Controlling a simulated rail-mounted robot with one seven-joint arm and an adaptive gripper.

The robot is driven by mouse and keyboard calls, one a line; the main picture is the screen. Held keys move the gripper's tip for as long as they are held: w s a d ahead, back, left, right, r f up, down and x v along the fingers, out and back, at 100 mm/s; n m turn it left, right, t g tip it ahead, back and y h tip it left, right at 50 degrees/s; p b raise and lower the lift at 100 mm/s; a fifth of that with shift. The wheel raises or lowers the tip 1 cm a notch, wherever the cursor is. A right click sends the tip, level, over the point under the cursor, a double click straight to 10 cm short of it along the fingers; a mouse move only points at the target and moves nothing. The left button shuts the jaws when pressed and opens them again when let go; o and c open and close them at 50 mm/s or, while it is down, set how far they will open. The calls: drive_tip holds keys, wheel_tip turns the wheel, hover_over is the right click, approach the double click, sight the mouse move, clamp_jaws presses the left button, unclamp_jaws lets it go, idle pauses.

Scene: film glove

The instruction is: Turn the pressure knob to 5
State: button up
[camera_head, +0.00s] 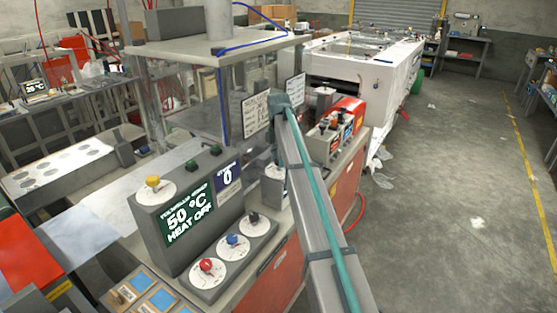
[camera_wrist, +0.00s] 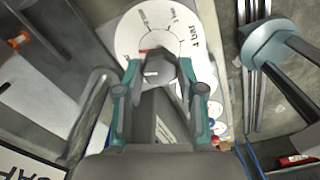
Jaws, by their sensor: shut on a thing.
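In the wrist view, a dark grey knob (camera_wrist: 160,67) with a light pointer mark sits on a round white dial (camera_wrist: 133,37).
A grey console (camera_head: 165,245) has a green screen reading 50 °C, HEAT OFF, and a purple display (camera_head: 228,178) reading 0. It bears yellow (camera_head: 153,182), red (camera_head: 206,265), blue (camera_head: 232,239) and black (camera_head: 254,217) knobs. The floor at right is mostly clear.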

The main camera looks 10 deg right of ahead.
drive_tip(key=m, duration=0.5)
drive_tip(key=shift+w+m, duration=0.1)
drive_tip(key=shift+m, duration=0.2)
drive_tip(key=m, duration=0.4)
drive_tip(key=shift+w+m+b, duration=0.1)
drive_tip(key=shift+m+b, duration=0.2)
drive_tip(key=m, duration=0.5)
drive_tip(key=shift+d, duration=0.1)
drive_tip(key=m, duration=0.9)
drive_tip(key=shift+d+m, duration=0.15)
drive_tip(key=shift+m, duration=0.15)
drive_tip(key=m, duration=1)
drive_tip(key=shift+d+m, duration=0.1)
drive_tip(key=shift+m, duration=0.3)
drive_tip(key=m, duration=0.4)
drive_tip(key=shift+m, duration=0.3)
